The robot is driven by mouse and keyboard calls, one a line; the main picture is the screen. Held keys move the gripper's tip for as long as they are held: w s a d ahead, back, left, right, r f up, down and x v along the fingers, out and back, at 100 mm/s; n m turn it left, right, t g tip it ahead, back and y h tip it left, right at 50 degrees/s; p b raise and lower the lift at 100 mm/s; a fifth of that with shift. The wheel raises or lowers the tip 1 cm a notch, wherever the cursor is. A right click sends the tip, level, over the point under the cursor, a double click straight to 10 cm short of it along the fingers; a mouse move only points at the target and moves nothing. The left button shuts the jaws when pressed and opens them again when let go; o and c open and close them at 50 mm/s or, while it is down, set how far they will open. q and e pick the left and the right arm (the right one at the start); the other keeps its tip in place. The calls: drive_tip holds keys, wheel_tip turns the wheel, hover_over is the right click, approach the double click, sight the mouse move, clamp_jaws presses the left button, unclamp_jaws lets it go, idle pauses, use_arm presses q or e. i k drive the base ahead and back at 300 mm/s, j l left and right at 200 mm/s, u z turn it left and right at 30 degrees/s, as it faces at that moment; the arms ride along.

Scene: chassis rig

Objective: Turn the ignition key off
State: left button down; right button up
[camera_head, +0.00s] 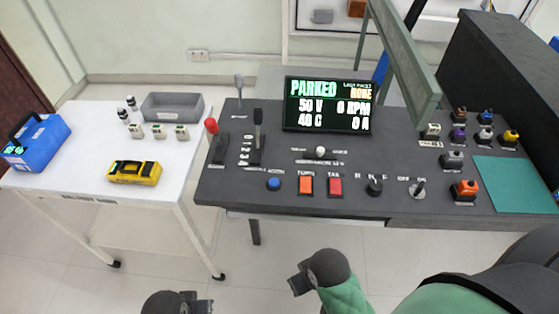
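The ignition key (419,188) stands in a switch at the front right of the dark console, under a label reading OFF and ON. It is small, and I cannot tell for certain which mark it points to. The display (328,105) reads PARKED, 50 V, 0 RPM, 0 A and a temperature of about 40 C. My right gripper (299,279) is in front of the console, below and left of the key, and apart from it. My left gripper (202,304) is at the bottom edge, partly cut off. Neither visibly holds anything; their finger gaps are unclear.
The console (255,205) also bears a rotary R N F knob (375,186), an orange switch (306,185), a red switch (335,186), a blue button (274,184) and levers. A green-grey frame (405,55) rises behind. Floor in front is clear; a white cart (85,185) stands left.

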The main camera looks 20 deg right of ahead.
sight(420, 187)
drive_tip(key=z, duration=1.65)
drive_tip(key=l, duration=0.5)
drive_tip(key=k+l, duration=0.15)
drive_tip(key=l, duration=0.4)
